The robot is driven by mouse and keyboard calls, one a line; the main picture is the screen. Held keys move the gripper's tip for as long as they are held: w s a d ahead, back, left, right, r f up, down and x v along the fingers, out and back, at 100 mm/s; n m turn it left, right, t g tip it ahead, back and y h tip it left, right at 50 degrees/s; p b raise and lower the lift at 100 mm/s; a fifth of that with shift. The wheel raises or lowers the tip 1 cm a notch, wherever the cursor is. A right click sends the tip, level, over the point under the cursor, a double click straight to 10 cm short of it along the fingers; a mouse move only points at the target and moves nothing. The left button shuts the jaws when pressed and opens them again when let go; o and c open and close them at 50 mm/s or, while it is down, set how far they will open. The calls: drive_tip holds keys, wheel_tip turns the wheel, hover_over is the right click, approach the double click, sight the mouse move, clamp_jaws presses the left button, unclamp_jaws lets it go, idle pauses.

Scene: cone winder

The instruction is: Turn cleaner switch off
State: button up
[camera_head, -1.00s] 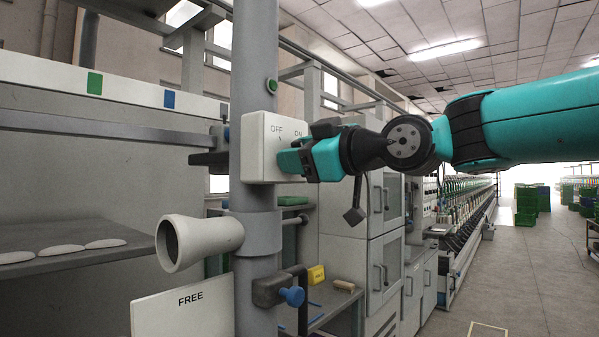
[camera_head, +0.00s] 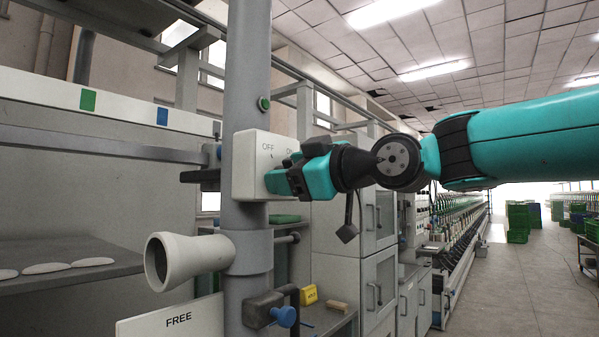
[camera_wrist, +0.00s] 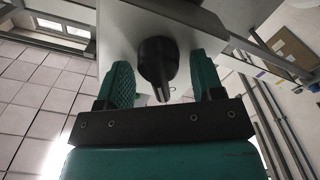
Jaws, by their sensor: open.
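The cleaner switch is a pale box (camera_head: 246,165) on a grey vertical pipe, marked OFF on the left and ON on the right. Its black knob (camera_wrist: 157,62) shows in the wrist view, with a narrow grip bar pointing toward the bottom of that picture. My gripper (camera_wrist: 163,80) is open, with one teal finger on each side of the knob and visible gaps between. In the head view my gripper (camera_head: 272,182) is at the box's front face, hiding the knob and part of the ON label. I cannot tell whether the fingertips touch the face.
A white funnel-like nozzle (camera_head: 180,262) juts from the pipe (camera_head: 246,80) below the box. Lower down are a FREE sign (camera_head: 165,322), a blue knob (camera_head: 285,316) and a yellow tag (camera_head: 309,295). Grey cabinets (camera_head: 380,280) stand behind; the aisle floor (camera_head: 500,285) at right is open.

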drive_tip(key=shift+d, duration=0.1)
drive_tip(key=b+v, duration=0.4)
drive_tip(key=v, duration=1.3)
drive_tip(key=shift+b, duration=0.4)
drive_tip(key=shift+s+d, duration=0.1)
drive_tip(key=shift+s, duration=0.05)
drive_tip(key=s+a+f+m+g+h+p, duration=0.1)
drive_tip(key=s+f+m+g+h+p, duration=0.15)
drive_tip(key=f, duration=0.65)
drive_tip(key=s+a+f+m+g+h+p, duration=0.1)
drive_tip(key=s+f+m+g+h+p, duration=0.2)
drive_tip(key=f, duration=0.6)
drive_tip(key=s+d+f+m+g+h, duration=0.2)
drive_tip(key=s+f, duration=0.3)
drive_tip(key=f, duration=0.1)
drive_tip(key=s+d+f+m+g+h+p, duration=0.1)
drive_tip(key=s+d+f+m+g+h, duration=0.1)
drive_tip(key=s+f, duration=0.4)
drive_tip(key=shift+s+f+g, duration=0.2)
drive_tip(key=shift+s+g, duration=0.05)
drive_tip(key=shift+g, duration=0.5)
